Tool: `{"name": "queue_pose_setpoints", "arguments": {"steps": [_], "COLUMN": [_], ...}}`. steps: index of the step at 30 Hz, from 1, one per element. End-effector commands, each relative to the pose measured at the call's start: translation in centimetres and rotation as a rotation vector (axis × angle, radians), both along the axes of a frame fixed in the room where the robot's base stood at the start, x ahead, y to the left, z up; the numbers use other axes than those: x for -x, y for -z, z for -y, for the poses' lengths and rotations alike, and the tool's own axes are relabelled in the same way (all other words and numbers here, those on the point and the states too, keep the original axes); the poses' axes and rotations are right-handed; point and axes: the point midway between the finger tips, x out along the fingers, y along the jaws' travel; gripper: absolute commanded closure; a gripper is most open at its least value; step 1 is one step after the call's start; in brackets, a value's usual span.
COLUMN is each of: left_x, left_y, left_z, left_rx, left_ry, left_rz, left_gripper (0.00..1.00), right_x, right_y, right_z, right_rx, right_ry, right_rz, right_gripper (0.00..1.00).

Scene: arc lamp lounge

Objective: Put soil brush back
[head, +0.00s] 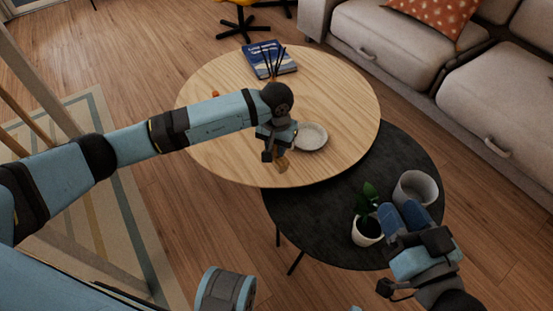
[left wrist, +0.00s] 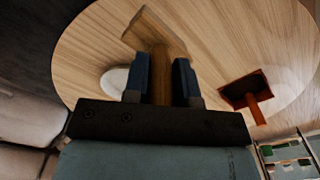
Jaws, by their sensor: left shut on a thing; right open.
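My left gripper (head: 277,146) is shut on the wooden soil brush (head: 282,164) over the front part of the light wood table. In the left wrist view, the brush (left wrist: 156,34) is T-shaped, its handle between the fingers (left wrist: 163,78) and its wide head beyond them. I cannot tell whether it touches the tabletop. A round pale dish (head: 312,136) lies just right of the left gripper; it also shows in the left wrist view (left wrist: 116,80). My right gripper (head: 402,215) is open and empty by the potted plant and the grey pot, partly covering the view of the dark table.
The light wood table (head: 345,95) overlaps the lower dark table (head: 315,220). On the dark table stand a small plant in a white pot (head: 367,231) and a grey pot (head: 416,188). A blue book (head: 270,58) lies behind. An orange, dark-faced tool (left wrist: 247,90) lies on the wood table.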

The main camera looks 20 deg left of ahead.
Motion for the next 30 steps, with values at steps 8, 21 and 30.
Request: {"name": "queue_pose_setpoints", "arguments": {"steps": [8,21,30], "left_x": [0.1,0.0,0.0], "left_y": [2.9,4.7,4.9], "left_z": [0.1,0.0,0.0], "left_rx": [0.001,0.000,0.000], "left_ry": [0.000,0.001,0.000], "left_rz": [-0.002,0.001,0.001], "left_gripper": [1.00,1.00,0.49], "right_x": [0.0,0.0,-0.1], "right_y": [1.5,2.2,2.0], "right_z": [-0.1,-0.1,0.0], "right_rx": [0.020,0.040,0.047], "right_ry": [-0.013,-0.024,-0.022], "right_rz": [-0.031,-0.054,-0.039], "right_gripper": [0.57,0.57,0.57]}}
